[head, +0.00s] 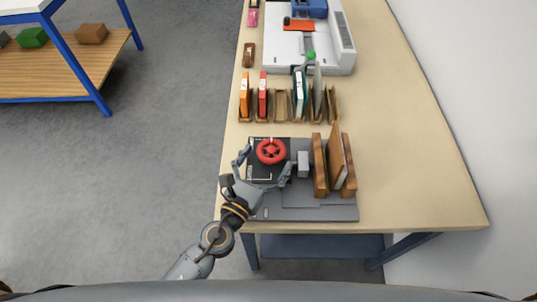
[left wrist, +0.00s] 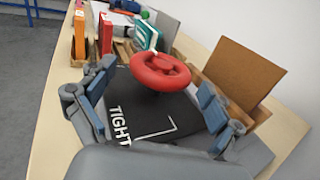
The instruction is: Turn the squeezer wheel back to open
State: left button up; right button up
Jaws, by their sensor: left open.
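The red squeezer wheel (head: 271,151) stands over a black plate (head: 262,172) on a grey base at the near end of the table. The wheel also shows in the left wrist view (left wrist: 160,72), above the black plate, which bears the white word "TIGHT" and a white corner mark. My left gripper (head: 265,168) is open, its two fingers spread on either side of the wheel. In the left wrist view the fingers (left wrist: 150,97) stand apart, with the wheel beyond and between them; I see no contact. My right gripper is not in view.
Wooden boards (head: 319,165) stand upright at the right of the grey base (head: 310,213). Behind are wooden holders with an orange book (head: 244,95), a red book (head: 263,95) and others. A white machine (head: 335,55) stands farther back. The table's right side is clear.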

pick_arm(q)
jog(key=v, duration=1.1)
